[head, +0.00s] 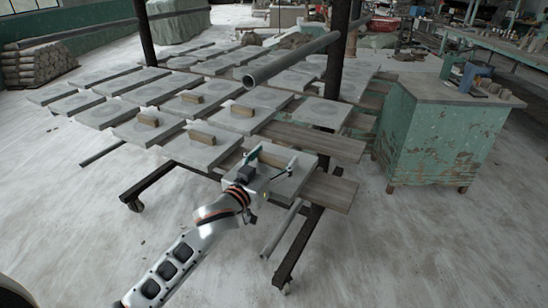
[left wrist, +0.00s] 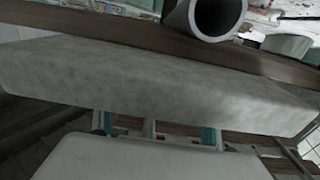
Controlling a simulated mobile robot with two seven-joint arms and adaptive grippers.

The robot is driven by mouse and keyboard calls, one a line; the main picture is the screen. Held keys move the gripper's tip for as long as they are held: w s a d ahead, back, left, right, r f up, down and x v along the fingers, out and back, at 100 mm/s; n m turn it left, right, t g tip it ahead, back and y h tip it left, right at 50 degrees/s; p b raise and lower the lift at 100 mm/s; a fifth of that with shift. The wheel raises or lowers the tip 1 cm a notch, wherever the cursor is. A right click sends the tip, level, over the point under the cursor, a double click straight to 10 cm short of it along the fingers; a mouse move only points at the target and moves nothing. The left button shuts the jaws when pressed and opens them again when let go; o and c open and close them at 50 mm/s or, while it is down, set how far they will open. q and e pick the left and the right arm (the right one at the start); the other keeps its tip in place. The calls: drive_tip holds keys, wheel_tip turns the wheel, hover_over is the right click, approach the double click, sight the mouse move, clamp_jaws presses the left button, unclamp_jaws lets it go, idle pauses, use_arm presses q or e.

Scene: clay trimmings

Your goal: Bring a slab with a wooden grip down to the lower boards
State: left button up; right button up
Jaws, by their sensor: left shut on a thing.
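My left gripper (head: 268,162) is shut on the wooden grip (head: 272,159) of a square grey slab (head: 292,181) at the near right corner of the rack. The slab looks about level, over the lower boards (head: 328,191), which stick out to its right. I cannot tell whether it touches them. In the left wrist view a broad grey slab face (left wrist: 150,80) crosses the picture, and the fingers are partly hidden below it. Other slabs with wooden grips (head: 200,137) lie on the upper level to the left. My right gripper is not in view.
A grey pipe (head: 290,58) juts toward me above the rack, and shows in the left wrist view (left wrist: 215,14). Dark posts (head: 337,50) rise from the rack. A green cabinet (head: 436,140) stands at the right. The floor in front is clear.

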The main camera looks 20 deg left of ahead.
use_arm(q)
drive_tip(key=o, duration=2.1)
drive_tip(key=shift+r, duration=0.1)
drive_tip(key=shift+f, duration=0.3)
drive_tip(key=s, duration=0.4)
drive_tip(key=s+a, duration=0.1)
drive_tip(key=s, duration=0.3)
drive_tip(key=s+a, duration=0.1)
drive_tip(key=s, duration=0.3)
drive_tip(key=shift+a+r, duration=0.1)
drive_tip(key=shift+r, duration=0.15)
drive_tip(key=s+f+g, duration=0.2)
drive_tip(key=s+f, duration=0.5)
drive_tip(key=f, duration=0.4)
drive_tip(key=s+d+f+m+g, duration=0.1)
drive_tip(key=s+f+g, duration=0.1)
drive_tip(key=s+f, duration=0.5)
drive_tip(key=s+f+m+g, duration=0.1)
drive_tip(key=s+f+g, duration=0.2)
drive_tip(key=s+f, duration=0.4)
drive_tip(key=shift+s+d+f+y, duration=0.1)
drive_tip(key=shift+d+f+y, duration=0.05)
drive_tip(key=shift+f, duration=1.45)
drive_tip(key=shift+d+f+y, duration=0.1)
drive_tip(key=shift+f, duration=1.45)
drive_tip(key=shift+s+d+f+y, duration=0.1)
drive_tip(key=shift+d+f+y, duration=0.05)
drive_tip(key=shift+f, duration=1.45)
